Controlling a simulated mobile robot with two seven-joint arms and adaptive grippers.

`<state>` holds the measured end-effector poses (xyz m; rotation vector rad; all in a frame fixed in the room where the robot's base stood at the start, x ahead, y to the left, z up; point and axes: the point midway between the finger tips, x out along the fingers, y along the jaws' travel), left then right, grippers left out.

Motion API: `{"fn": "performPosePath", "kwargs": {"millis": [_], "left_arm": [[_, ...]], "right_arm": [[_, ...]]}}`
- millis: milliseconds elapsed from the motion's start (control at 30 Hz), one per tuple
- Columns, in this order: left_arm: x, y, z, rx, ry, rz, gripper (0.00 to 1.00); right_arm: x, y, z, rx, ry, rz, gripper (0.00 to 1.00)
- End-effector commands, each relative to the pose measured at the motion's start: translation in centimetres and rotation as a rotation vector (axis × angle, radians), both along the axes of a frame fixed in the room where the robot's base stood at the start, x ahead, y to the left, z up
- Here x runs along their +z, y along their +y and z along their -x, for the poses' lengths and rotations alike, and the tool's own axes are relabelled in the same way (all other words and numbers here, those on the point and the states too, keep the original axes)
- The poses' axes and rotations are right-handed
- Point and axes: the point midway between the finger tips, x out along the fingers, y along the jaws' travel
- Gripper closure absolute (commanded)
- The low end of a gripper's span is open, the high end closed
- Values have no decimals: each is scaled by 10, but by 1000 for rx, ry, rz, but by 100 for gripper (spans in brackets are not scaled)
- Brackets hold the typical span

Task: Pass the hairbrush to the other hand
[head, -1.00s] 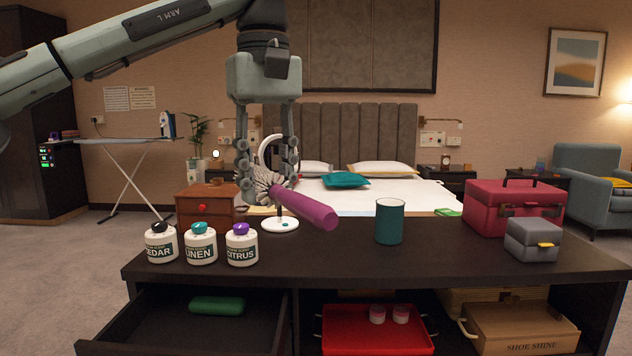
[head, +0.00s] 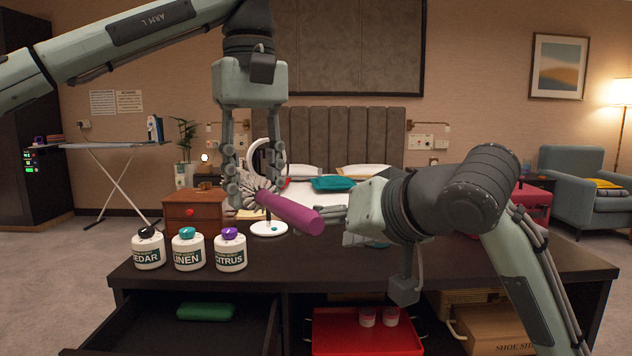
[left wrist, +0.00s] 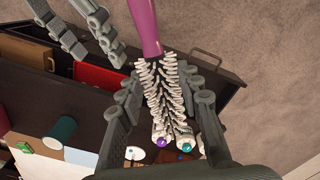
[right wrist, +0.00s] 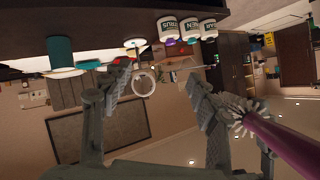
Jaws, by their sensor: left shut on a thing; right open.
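The hairbrush has a purple handle (head: 292,213) and pale bristles. My left gripper (head: 254,188) points down and is shut on the bristle end, holding the brush above the counter. The handle sticks out toward the front right. The left wrist view shows the bristles (left wrist: 165,95) between the left fingers and the handle running up. My right gripper (head: 335,222) is open and empty, coming from the right with its fingers near the handle's free end. In the right wrist view the handle (right wrist: 285,145) lies to the right of both fingers, outside their gap.
Three labelled jars (head: 188,252) stand at the counter's left. A round white-based stand (head: 269,229) is behind the brush. Below are an open drawer (head: 150,320) and a red tray (head: 370,338).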

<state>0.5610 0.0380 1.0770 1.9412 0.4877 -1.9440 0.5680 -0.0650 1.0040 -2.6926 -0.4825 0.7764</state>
Motion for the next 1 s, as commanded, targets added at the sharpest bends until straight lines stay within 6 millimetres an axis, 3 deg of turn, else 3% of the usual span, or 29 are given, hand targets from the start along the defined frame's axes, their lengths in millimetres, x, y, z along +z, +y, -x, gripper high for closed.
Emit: {"fn": "performPosePath", "kwargs": {"millis": [33, 200, 300, 400, 533, 733, 1000], "left_arm": [[0, 0, 0, 0, 0, 0, 96], [0, 0, 0, 0, 0, 0, 96], [0, 0, 0, 0, 0, 0, 96], [0, 0, 0, 0, 0, 0, 96], [0, 0, 0, 0, 0, 0, 96], [0, 0, 0, 0, 0, 0, 96], [0, 0, 0, 0, 0, 0, 96]], "right_arm": [[28, 4, 10, 7, -38, 2, 40], [87, 17, 53, 36, -113, 29, 40], [103, 26, 87, 91, -162, 104, 40], [106, 32, 117, 146, -204, 196, 40], [104, 34, 139, 188, -236, 280, 40], [97, 38, 139, 205, -242, 314, 40], [78, 58, 100, 203, -240, 312, 40]]}}
